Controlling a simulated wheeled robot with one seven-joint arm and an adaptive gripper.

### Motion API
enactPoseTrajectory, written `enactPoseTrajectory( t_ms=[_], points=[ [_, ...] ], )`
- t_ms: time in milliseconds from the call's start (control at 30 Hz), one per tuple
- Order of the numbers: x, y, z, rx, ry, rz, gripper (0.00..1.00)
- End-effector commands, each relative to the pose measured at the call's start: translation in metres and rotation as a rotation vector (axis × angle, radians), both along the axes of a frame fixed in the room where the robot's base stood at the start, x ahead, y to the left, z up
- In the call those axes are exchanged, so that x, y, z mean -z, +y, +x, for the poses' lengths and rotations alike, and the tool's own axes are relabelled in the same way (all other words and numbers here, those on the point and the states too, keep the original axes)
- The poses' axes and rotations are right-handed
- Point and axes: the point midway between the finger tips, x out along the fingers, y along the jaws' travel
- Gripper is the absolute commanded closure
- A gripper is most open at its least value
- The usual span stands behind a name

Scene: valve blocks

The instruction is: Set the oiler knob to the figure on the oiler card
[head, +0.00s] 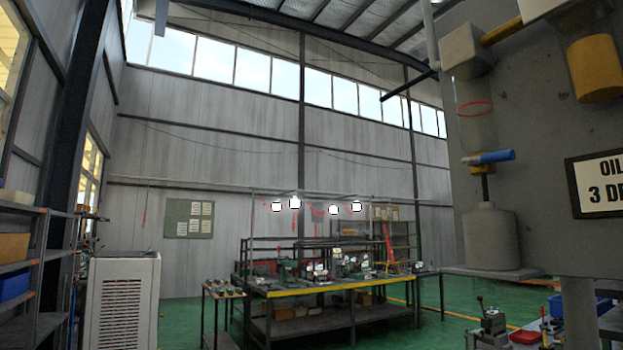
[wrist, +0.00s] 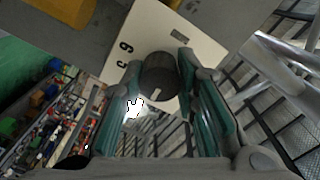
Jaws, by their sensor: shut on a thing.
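The oiler card (head: 602,184) is at the right edge of the head view, cut off by the frame; its visible text reads "OIL" and "3 D". In the wrist view the oiler knob (wrist: 158,82) is a dark round knob with a short white mark on its face. It stands in front of a pale dial plate (wrist: 207,50). My gripper (wrist: 159,72) has teal fingers shut on the knob, one on each side. A figure like 6 or 9 and part of another show left of the knob; other figures are hidden or unreadable. My gripper is outside the head view.
A grey panel (head: 538,140) fills the right of the head view, with a blue lever (head: 488,157), a yellow cylinder (head: 593,68) and a grey bottle-shaped part (head: 490,238). A workbench (head: 330,287) stands farther back.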

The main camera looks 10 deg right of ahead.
Motion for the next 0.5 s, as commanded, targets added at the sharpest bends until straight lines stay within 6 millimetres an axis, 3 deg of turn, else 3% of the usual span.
enactPoseTrajectory(
  t_ms=[500],
  points=[
    [-0.0007,0.0000,-0.0002,0.000,-0.077,0.029,1.00]
  ],
)
